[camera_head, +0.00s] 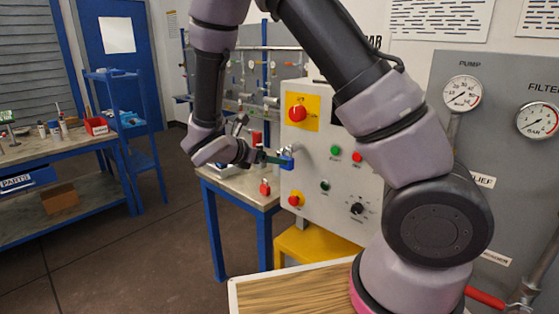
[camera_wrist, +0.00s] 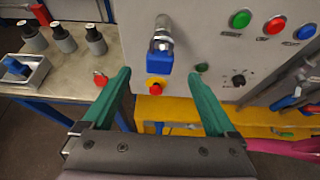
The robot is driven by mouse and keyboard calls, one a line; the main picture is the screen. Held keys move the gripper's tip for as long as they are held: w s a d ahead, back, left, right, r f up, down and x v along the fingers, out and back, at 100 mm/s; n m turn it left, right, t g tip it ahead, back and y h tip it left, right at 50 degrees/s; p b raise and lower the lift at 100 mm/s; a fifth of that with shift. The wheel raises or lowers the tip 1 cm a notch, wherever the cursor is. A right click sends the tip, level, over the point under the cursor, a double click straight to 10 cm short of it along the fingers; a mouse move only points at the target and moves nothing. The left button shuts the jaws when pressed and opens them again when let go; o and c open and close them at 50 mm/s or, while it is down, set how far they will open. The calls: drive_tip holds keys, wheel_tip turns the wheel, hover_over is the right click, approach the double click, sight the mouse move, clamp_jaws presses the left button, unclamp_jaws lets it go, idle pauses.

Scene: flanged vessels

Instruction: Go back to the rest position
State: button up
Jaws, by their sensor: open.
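My gripper (camera_head: 270,158) is at the end of my arm in the head view, in front of the left part of a light grey control panel. In the wrist view its two green fingers (camera_wrist: 163,98) stand apart with nothing between them. Just beyond the fingertips a blue-ended metal fitting (camera_wrist: 160,60) sticks out from the panel (camera_wrist: 200,25). In the head view the blue end (camera_head: 286,163) shows right by the fingertips; I cannot tell whether they touch it.
The panel carries a red rotary switch (camera_head: 298,113), a red emergency button (camera_head: 296,200) and green and red buttons. A bench (camera_wrist: 75,75) with several grey vessels stands to the left. A yellow step (camera_head: 310,244) is below. Open floor (camera_head: 120,260) lies to the left.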

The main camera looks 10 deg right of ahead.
drive_tip(key=s+d+r+m+g+y, duration=0.6)
drive_tip(key=s+d+r+m, duration=0.45)
drive_tip(key=m, duration=0.55)
drive_tip(key=s+r+m+t+y, duration=0.5)
drive_tip(key=s+r+m, duration=0.3)
drive_tip(key=r+m, duration=0.5)
drive_tip(key=shift+s+r+t+y, duration=0.15)
drive_tip(key=shift+r+t+y, duration=0.15)
drive_tip(key=shift+y, duration=0.4)
idle(1.2)
